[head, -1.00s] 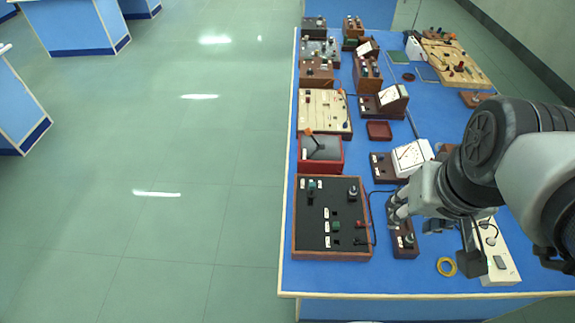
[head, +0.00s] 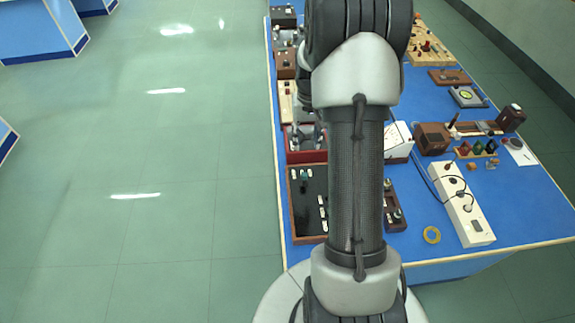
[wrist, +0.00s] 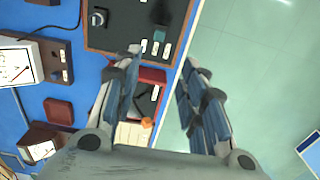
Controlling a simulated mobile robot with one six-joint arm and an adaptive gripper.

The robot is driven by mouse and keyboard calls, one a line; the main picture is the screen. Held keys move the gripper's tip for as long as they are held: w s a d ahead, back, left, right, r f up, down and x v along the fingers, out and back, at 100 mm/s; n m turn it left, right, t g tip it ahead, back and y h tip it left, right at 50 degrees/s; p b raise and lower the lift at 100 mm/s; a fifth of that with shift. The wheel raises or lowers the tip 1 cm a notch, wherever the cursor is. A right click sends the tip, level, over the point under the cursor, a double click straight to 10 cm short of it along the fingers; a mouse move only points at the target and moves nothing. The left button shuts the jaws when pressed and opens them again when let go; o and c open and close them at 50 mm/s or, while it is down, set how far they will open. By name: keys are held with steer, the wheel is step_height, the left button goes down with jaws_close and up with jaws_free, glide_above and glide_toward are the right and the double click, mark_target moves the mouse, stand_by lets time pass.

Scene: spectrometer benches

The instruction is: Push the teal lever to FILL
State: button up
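A teal piece, which looks like the teal lever (wrist: 159,35), stands at one end of a black panel in a brown frame (wrist: 120,22) in the wrist view. It also shows in the head view as a small teal shape (head: 304,175) on the panel's far left part. White labels sit beside it; their words are too small to read. My gripper (wrist: 161,58) is open and empty, its two fingertips apart. In the wrist view the fingertips lie near the panel's teal end and the red box, apart from the lever as far as I can see. My arm hides the panel's right side.
A red box (head: 293,155) stands right behind the panel. Meter boxes (wrist: 16,68) and a dark red dish (wrist: 59,111) stand on the blue bench. Open floor lies left of the bench.

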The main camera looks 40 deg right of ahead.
mark_target(304, 174)
step_height(304, 174, down, 17)
steer(key=shift+s+r+b, duration=0.1)
steer(key=shift+r+b, duration=0.05)
steer(key=shift+b, duration=1.1)
steer(key=shift+c, duration=0.5)
jaws_close()
